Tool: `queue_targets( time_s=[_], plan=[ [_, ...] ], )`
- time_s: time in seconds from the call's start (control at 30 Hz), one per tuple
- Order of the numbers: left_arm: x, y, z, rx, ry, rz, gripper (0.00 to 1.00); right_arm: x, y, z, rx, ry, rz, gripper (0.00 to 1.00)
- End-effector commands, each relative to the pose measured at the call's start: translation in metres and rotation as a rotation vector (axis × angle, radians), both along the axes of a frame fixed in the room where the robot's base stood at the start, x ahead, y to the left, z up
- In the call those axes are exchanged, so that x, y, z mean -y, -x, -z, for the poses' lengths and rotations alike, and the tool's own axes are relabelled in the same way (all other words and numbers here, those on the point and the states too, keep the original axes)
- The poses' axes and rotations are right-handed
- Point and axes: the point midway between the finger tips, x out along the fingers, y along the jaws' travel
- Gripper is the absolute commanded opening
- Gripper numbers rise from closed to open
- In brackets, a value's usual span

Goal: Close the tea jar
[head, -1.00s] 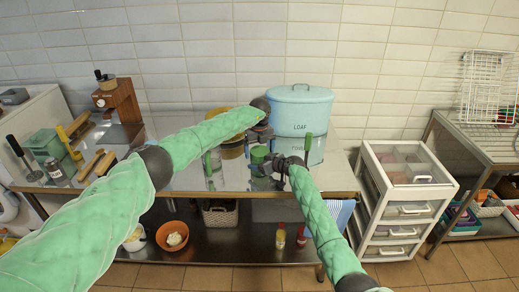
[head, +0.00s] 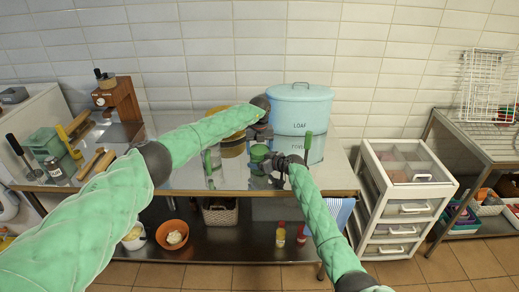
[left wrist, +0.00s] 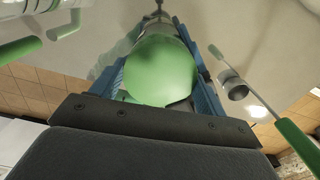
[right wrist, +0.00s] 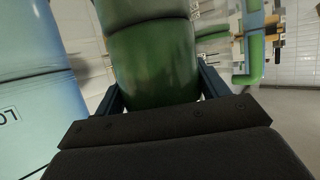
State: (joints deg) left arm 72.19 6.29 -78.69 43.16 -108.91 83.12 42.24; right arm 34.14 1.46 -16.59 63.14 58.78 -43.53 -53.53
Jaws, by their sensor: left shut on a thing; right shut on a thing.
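The green tea jar (head: 258,154) stands on the shiny steel table, in front of the blue bin. My right gripper (head: 271,164) is shut on its side from the right; the jar's green wall (right wrist: 155,65) fills the space between the fingers in the right wrist view. My left gripper (head: 262,136) is above the jar, reaching in from the left. It is shut on a round green lid (left wrist: 160,75), seen between the blue fingers in the left wrist view. I cannot tell whether the lid touches the jar's rim.
The blue lidded bin (head: 301,107) stands close behind the jar. A yellow container (head: 232,146) is behind and left of it. A green-handled tool (head: 307,143) is close on the right. A wooden grinder (head: 119,98) and wooden pieces (head: 97,163) are at the table's left.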

Motion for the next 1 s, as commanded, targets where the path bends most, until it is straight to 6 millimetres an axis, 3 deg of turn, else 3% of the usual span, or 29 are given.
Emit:
queue_targets(
  time_s=[0.03,0.07,0.17,0.67,1.0],
  plan=[
    [-0.002,0.0,0.0,-0.001,-0.002,-0.002,0.47,0.003,-0.001,0.001,-0.001,0.002,0.003,0.1],
    [-0.002,0.0,0.0,-0.001,-0.002,-0.002,0.76,0.003,-0.001,0.001,-0.001,0.002,0.003,0.1],
    [-0.002,0.0,0.0,-0.001,-0.002,-0.002,0.96,0.003,-0.001,0.001,-0.001,0.002,0.003,0.1],
    [0.001,0.0,-0.001,0.0,0.001,0.0,0.96,-0.001,0.001,0.001,-0.001,0.0,-0.001,0.1],
    [0.001,0.0,-0.034,0.002,0.001,0.0,0.96,-0.001,0.001,0.002,-0.003,0.001,-0.001,0.1]
  ],
)
